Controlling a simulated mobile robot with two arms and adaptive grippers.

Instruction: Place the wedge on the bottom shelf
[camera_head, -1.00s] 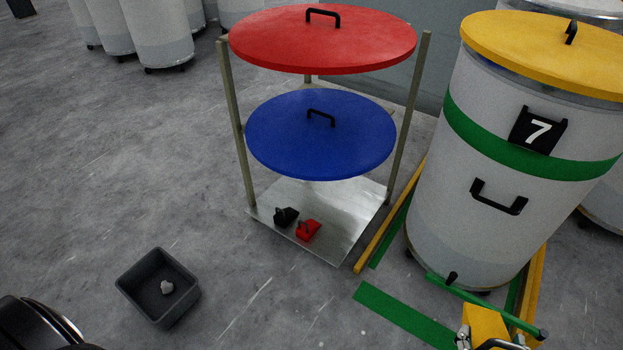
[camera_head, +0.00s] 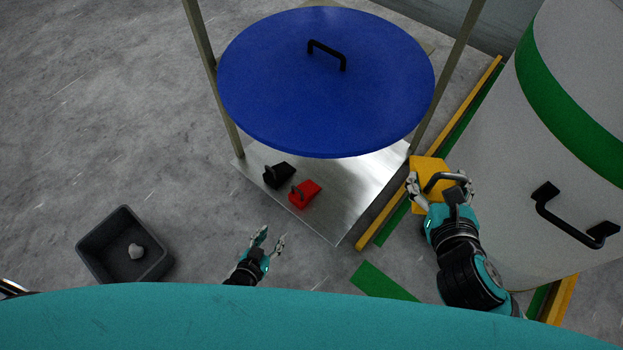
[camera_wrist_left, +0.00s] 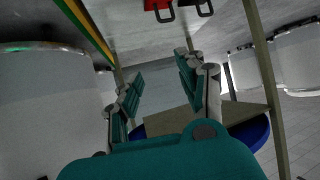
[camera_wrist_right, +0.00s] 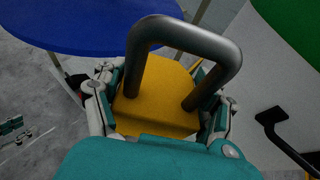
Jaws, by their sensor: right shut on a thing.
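The yellow wedge (camera_head: 427,184) with a grey metal handle is held in my right gripper (camera_head: 440,190), to the right of the rack. In the right wrist view the wedge (camera_wrist_right: 160,108) sits between the fingers, its handle rising toward the camera. The bottom shelf (camera_head: 335,205) is a bare metal plate just above the floor. A black wedge (camera_head: 278,175) and a red wedge (camera_head: 305,193) sit on its left part. My left gripper (camera_head: 268,240) is open and empty, in front of the shelf's near left edge.
A blue round lid (camera_head: 325,90) lies above the bottom shelf and hides its back. Rack posts (camera_head: 212,80) stand at the sides. A grey can (camera_head: 560,130) with a green band stands right. A dark bin (camera_head: 124,248) is at left. The shelf's front right is clear.

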